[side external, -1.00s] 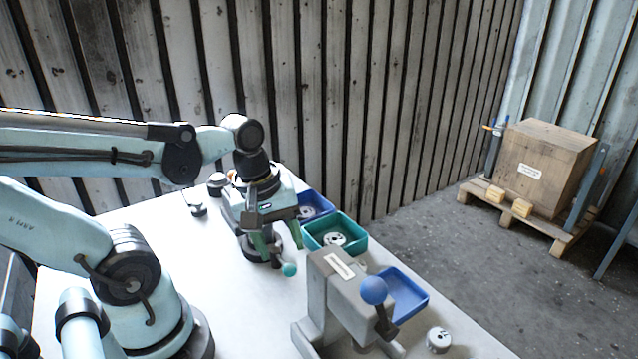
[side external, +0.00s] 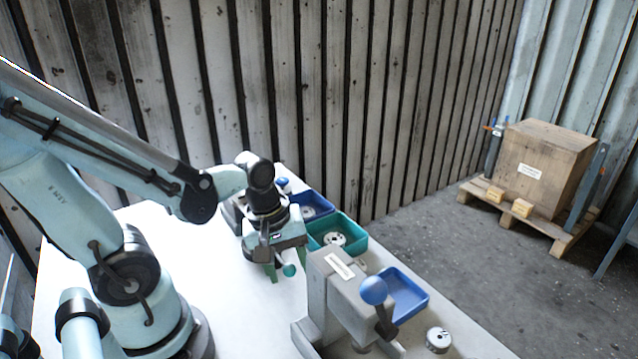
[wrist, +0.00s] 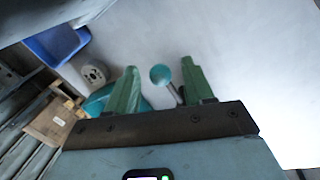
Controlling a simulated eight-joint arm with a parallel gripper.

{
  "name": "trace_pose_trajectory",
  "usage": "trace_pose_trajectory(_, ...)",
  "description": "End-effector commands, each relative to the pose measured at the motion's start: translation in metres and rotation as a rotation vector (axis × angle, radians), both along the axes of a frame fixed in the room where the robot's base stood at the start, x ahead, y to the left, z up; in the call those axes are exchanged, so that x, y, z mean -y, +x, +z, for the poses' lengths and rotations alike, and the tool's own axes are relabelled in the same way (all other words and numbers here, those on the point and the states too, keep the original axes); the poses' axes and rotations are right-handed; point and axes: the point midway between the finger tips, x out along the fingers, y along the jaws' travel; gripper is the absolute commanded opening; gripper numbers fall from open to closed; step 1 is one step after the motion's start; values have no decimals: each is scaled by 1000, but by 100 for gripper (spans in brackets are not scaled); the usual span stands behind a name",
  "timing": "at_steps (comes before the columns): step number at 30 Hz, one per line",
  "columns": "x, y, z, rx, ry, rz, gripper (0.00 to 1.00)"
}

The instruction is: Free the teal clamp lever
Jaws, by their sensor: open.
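The teal clamp lever ends in a round teal knob (side external: 289,270). In the wrist view the knob (wrist: 161,74) sits on a short stem between the two green fingers, with a visible gap on either side. My gripper (side external: 286,268) is open and low over the table, its fingers either side of the knob; in the wrist view its fingertips (wrist: 160,65) are spread apart and hold nothing. The clamp that the lever belongs to is mostly hidden behind my gripper in the side view.
A grey block fixture with a blue ball-ended lever (side external: 374,290) stands to the right. A teal tray (side external: 357,236) holds a round metal part. Blue trays (side external: 412,287) stand nearby, and another metal part (side external: 438,340) lies on the table. The white table at left is clear.

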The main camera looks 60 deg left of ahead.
Motion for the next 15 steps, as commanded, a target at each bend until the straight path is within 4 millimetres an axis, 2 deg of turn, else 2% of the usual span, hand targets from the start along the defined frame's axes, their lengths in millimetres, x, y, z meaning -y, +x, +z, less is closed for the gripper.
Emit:
trace_pose_trajectory(5, 0, 0, 0, 0, 0, 0, 52)
trace_pose_trajectory(15, 0, 0, 0, 0, 0, 0, 2)
